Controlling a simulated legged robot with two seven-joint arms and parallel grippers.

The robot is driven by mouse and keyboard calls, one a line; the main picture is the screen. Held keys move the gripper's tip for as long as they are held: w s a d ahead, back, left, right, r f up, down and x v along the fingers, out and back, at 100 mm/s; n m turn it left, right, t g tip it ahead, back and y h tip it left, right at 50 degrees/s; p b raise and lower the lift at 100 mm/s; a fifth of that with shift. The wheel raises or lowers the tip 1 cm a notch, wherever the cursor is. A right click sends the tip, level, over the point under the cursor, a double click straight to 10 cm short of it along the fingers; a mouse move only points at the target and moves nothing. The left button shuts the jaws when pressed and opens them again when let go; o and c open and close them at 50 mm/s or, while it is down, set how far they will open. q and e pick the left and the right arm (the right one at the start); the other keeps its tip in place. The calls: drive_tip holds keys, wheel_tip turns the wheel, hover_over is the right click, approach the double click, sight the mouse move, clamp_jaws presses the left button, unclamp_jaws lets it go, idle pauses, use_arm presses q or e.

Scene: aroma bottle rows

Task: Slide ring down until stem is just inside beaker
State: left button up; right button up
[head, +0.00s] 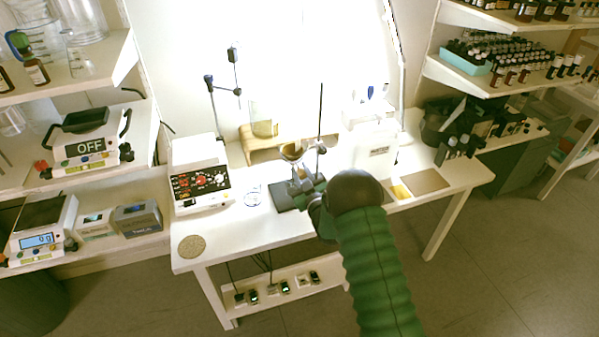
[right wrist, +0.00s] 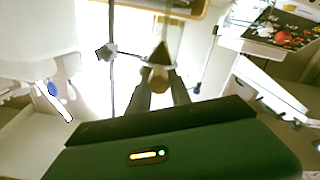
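A stand with a tall thin rod (head: 321,105) and a dark base (head: 286,197) stands mid-table. A ring with a tan funnel (head: 291,151) sticks out left of the rod, above the base. A clamp (head: 321,147) sits on the rod beside it. My right gripper (head: 303,180) is low in front of the stand, under the clamp's level. In the right wrist view my right gripper (right wrist: 160,88) has its two fingers around a small tan round part (right wrist: 158,79); I cannot tell whether they press on it. The beaker is not clear. My left gripper is not in view.
A white device with red knobs (head: 200,182) stands left of the stand. A wooden rack (head: 262,150) with a glass vessel (head: 263,126) is behind. A white box (head: 375,150) and a yellow item (head: 400,191) are to the right.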

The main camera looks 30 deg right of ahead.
drive_tip(key=o, duration=0.4)
drive_tip(key=shift+d+f, duration=0.2)
drive_tip(key=shift+d, duration=0.05)
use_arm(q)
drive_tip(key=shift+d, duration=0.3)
use_arm(e)
drive_tip(key=shift+s+a, duration=0.15)
drive_tip(key=shift+s, duration=0.1)
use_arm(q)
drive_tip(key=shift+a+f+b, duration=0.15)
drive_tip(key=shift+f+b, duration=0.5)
use_arm(e)
drive_tip(key=v, duration=1.6)
drive_tip(key=shift+s+d, duration=0.2)
drive_tip(key=shift+w, duration=0.1)
